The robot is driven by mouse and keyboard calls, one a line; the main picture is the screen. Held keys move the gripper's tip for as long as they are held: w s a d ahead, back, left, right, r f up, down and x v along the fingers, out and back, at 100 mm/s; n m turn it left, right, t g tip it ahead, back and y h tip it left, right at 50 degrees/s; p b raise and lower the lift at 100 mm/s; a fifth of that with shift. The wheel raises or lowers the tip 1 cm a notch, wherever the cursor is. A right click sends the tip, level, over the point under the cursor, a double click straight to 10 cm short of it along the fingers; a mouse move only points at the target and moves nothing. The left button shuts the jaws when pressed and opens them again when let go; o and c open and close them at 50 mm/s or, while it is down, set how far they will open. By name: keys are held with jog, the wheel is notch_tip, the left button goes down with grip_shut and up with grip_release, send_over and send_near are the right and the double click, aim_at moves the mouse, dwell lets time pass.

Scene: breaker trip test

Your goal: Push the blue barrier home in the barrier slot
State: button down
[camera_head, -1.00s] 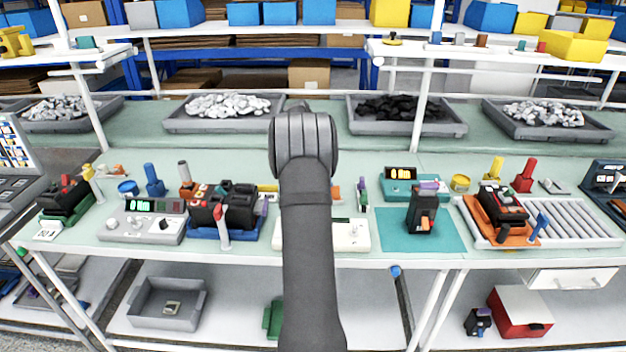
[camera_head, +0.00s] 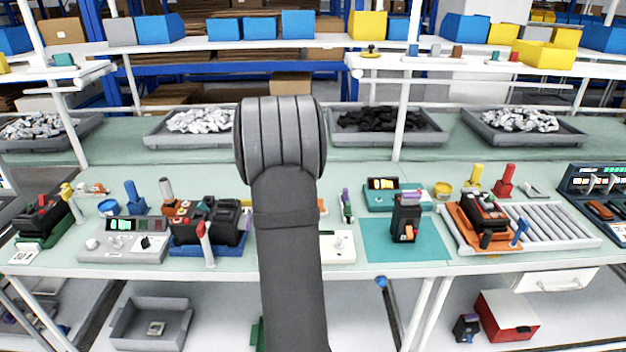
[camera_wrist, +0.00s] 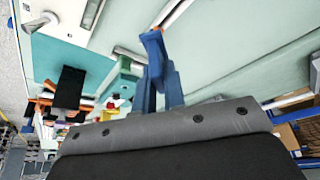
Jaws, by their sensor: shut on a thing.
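My gripper (camera_wrist: 157,72) shows in the wrist view, its blue fingers reaching out past the grey wrist housing. It is shut on a blue piece (camera_wrist: 152,44), which seems to be the blue barrier; fingers and piece are similar in colour, so their border is unclear. A small orange patch shows near the tip. In the head view my own dark arm hides the gripper and the held piece. I cannot make out the barrier slot, nor whether the piece touches anything. A white base unit (camera_head: 338,246) is partly hidden behind my arm.
On the bench, a teal mat (camera_head: 376,250) bears a black device (camera_head: 406,218), with a teal box (camera_head: 380,198) behind it. A black unit on a blue base (camera_head: 212,249) stands left of my arm. An orange-based unit (camera_head: 462,228) and rollers (camera_head: 548,224) are at the right.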

jog(key=s+a+r+n+g+y, duration=0.1)
jog(key=a+r+n+y, duration=0.2)
jog(key=a+n, duration=0.7)
jog(key=s+a+r+n+g+y, duration=0.1)
jog(key=a+r+n+y, duration=0.3)
jog(key=a+n, duration=0.6)
jog(key=shift+s+a+n+g, duration=0.35)
jog(key=shift+n+g, duration=0.45)
jog(key=shift+n, duration=1.9)
jog(key=shift+f, duration=2.9)
jog(key=shift+f, duration=1.45)
jog(key=c, duration=1.4)
grip_release()
jog(key=shift+r, duration=0.1)
